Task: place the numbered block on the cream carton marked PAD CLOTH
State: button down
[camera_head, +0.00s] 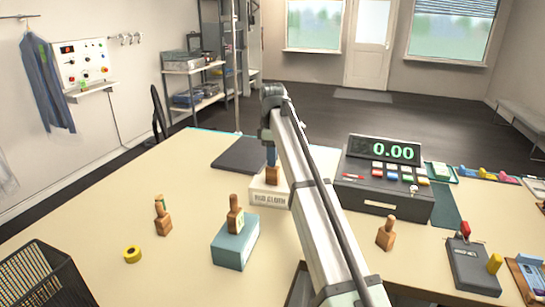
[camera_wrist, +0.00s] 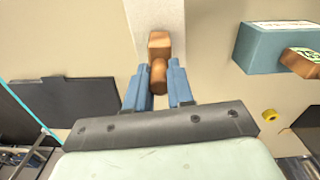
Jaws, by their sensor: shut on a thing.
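My gripper (camera_head: 271,158) is shut on a brown wooden block with a round handle (camera_head: 272,176). The wrist view shows the blue fingers (camera_wrist: 158,88) on either side of the handle, with the square block end (camera_wrist: 159,42) beyond them. No number shows on its visible faces. The cream carton marked PAD CLOTH (camera_head: 267,198) is directly below the held block in the head view, partly hidden by my arm. Its pale top (camera_wrist: 155,14) shows behind the block in the wrist view. I cannot tell whether block and carton touch.
A blue-grey carton (camera_head: 235,246) bears another wooden block (camera_head: 235,218). More wooden blocks stand on the table at left (camera_head: 163,222) and right (camera_head: 386,236). A dark mat (camera_head: 240,155) lies behind, a register (camera_head: 385,190) stands right, and yellow tape (camera_head: 132,254) lies front left.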

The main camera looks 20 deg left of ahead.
jog(key=shift+f, duration=0.15)
jog(key=c, duration=1)
grip_release()
jog(key=shift+r, duration=3.9)
